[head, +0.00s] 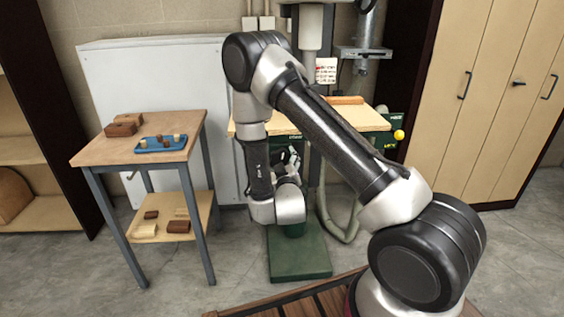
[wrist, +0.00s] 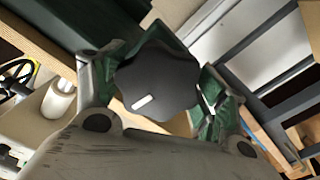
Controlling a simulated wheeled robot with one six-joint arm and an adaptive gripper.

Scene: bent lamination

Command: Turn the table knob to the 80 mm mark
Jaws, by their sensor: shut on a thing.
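The table knob (wrist: 160,82) is dark, with a lobed rim and a short white pointer line on its face, in the middle of the wrist view. My gripper (wrist: 157,90) has one green-padded finger on each side of it and is shut on it. In the head view my gripper (head: 291,158) is at the front of the machine's wooden table (head: 278,117), just under its edge. The knob is hidden there. I cannot make out a scale or the 80 mm mark in either view.
A side table (head: 100,152) at the left bears a blue tray (head: 160,144) and wooden blocks. A green machine base (head: 298,262) stands on the floor below my gripper, with a pale hose (head: 350,225) beside it. Tall cabinets (head: 480,100) stand at the right.

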